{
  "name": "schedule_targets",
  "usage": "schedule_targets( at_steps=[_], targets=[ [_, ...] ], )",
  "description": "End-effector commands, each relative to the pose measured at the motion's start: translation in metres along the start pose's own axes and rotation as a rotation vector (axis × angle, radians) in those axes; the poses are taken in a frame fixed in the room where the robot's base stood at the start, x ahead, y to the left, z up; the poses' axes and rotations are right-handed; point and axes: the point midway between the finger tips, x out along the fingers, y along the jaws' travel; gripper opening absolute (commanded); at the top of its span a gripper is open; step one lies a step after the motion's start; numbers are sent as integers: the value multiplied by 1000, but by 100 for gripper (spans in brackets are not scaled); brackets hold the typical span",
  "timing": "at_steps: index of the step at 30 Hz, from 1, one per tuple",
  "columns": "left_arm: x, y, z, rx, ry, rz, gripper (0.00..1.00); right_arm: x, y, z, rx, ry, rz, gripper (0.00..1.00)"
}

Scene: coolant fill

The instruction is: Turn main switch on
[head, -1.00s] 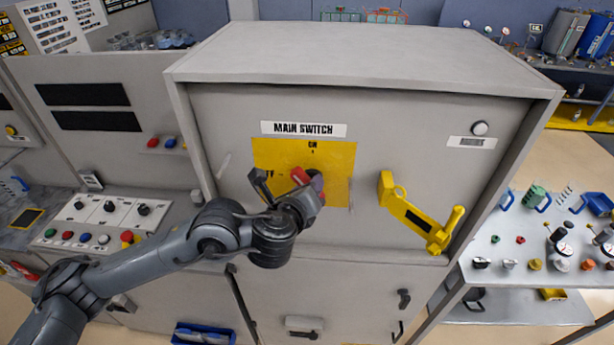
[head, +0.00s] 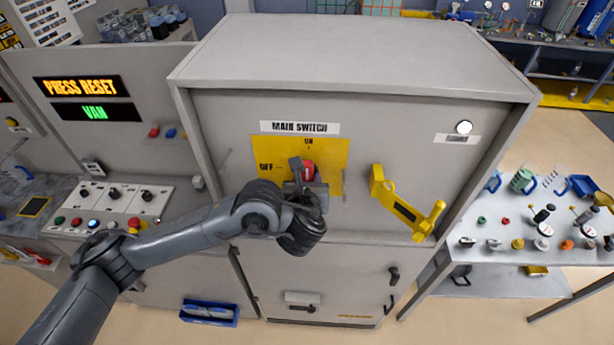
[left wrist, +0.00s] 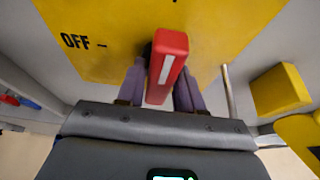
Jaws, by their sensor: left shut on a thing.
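The main switch is a red handle (head: 308,170) on a yellow plate (head: 335,160) marked ON at the top and OFF at the left, under a MAIN SWITCH label (head: 299,128). My left gripper (head: 305,180) is at the handle and shut on it. In the left wrist view the red handle (left wrist: 168,62) stands between the two fingers (left wrist: 160,90), with its white line running up and down, away from the OFF mark. The handle points about towards ON in the head view. My right gripper is not in view.
A yellow lever (head: 405,208) sits right of the plate on the cabinet. A lamp (head: 464,127) at its upper right is bright white. Displays at the left read PRESS RESET (head: 79,86) and VAN (head: 82,113). A table (head: 480,272) with small parts stands at the right.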

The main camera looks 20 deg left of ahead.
Motion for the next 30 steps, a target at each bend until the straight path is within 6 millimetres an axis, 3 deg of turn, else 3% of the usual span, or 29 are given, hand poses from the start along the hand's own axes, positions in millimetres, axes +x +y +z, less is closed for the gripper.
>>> schedule_targets(
  at_steps=[12, 13, 16, 30],
  targets=[
    [0, 0, -2, 10, 2, 3, 6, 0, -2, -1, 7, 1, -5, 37],
    [0, 0, -2, 10, 2, 3, 37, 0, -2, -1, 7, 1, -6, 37],
    [0, 0, -2, 9, 2, 3, 53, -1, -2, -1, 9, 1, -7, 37],
    [-8, -1, 0, 6, 3, 0, 53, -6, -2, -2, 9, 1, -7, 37]
  ],
)
